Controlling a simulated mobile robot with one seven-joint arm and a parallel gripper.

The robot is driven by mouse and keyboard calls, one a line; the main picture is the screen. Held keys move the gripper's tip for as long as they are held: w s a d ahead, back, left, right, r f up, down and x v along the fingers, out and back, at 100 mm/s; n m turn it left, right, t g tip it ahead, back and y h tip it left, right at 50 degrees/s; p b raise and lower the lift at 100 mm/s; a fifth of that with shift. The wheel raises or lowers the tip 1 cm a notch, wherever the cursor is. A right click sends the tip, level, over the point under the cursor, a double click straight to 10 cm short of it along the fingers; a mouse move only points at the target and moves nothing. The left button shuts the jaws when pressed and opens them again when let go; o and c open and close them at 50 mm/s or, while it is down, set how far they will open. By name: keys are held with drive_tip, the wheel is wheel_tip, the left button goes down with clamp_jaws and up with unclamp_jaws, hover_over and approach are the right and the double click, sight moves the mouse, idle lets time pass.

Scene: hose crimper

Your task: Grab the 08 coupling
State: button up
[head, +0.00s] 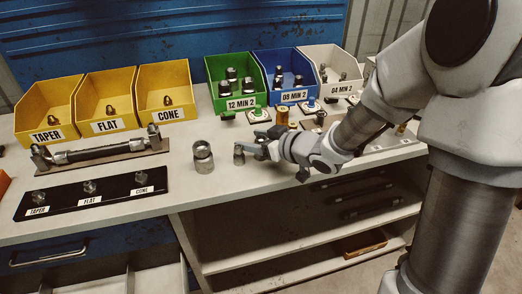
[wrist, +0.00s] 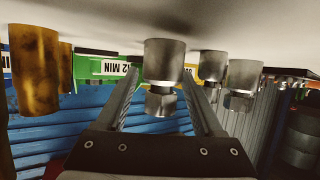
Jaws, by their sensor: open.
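A small silver metal coupling (head: 239,155) stands on the bench beside a larger silver coupling (head: 202,158). My gripper (head: 253,149) is open at the small one, reaching in from the right. In the upside-down wrist view, a silver coupling (wrist: 164,62) with a hex part shows between the open fingers of my gripper (wrist: 162,88); I see no clear contact. Two more silver couplings (wrist: 211,62) (wrist: 243,78) show to its right there. No size mark is readable on any of these couplings. The blue bin (head: 292,97) is labelled 08 MIN 2 and holds several couplings.
A green 12 MIN 2 bin (head: 219,72) and a white 04 MIN 2 bin (head: 342,60) flank the blue one. Three yellow bins (head: 62,94), a hose assembly (head: 100,150) and a black fitting strip (head: 60,206) are left. Brass cylinders (wrist: 36,72) stand near my gripper.

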clamp_jaws()
drive_tip(key=shift+r, duration=0.1)
idle(0.4)
